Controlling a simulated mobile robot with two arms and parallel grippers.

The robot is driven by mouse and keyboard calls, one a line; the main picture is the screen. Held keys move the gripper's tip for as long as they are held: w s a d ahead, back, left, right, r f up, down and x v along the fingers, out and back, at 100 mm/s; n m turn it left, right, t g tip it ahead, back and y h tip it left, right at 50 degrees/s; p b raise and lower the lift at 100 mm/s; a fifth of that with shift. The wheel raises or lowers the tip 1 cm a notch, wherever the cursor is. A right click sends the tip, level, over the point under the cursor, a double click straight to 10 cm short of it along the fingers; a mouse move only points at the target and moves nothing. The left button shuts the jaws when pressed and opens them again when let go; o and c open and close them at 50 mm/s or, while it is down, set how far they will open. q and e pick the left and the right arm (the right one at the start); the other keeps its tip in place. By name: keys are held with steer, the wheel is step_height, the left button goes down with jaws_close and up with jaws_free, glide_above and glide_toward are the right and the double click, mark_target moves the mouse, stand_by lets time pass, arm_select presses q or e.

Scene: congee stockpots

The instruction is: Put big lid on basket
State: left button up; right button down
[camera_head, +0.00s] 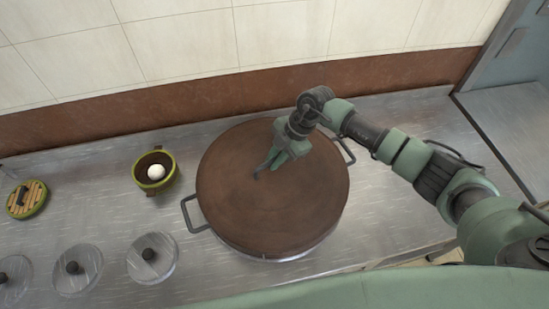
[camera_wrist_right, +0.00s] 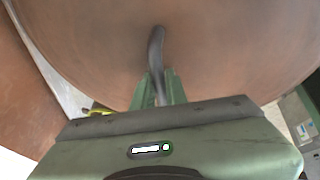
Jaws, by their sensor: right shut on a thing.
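The big lid (camera_head: 250,215) is a large round brown disc in the middle of the counter. It covers nearly all of a metal vessel with two side handles, whose rim (camera_head: 280,256) shows below the lid's near edge. I cannot tell whether the lid rests on it or is held just above. My right gripper (camera_head: 266,168) is shut on the lid's dark curved handle, which also shows between the fingers in the right wrist view (camera_wrist_right: 156,55). My left gripper is not in view. The vessel's inside is hidden, and I cannot tell whether it is the basket.
A small green pot (camera_head: 141,173) with a white ball (camera_head: 156,172) stands left of the lid. A green-rimmed slatted round piece (camera_head: 27,199) lies at far left. Several grey lids with black knobs (camera_head: 152,258) line the front left. A brown-based tiled wall (camera_head: 180,123) bounds the back.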

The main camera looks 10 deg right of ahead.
steer(key=c, duration=1.7)
jaws_free()
steer(key=shift+r, duration=0.1)
steer(key=shift+s, duration=0.1)
steer(key=p+v, duration=0.9)
steer(key=v, duration=0.2)
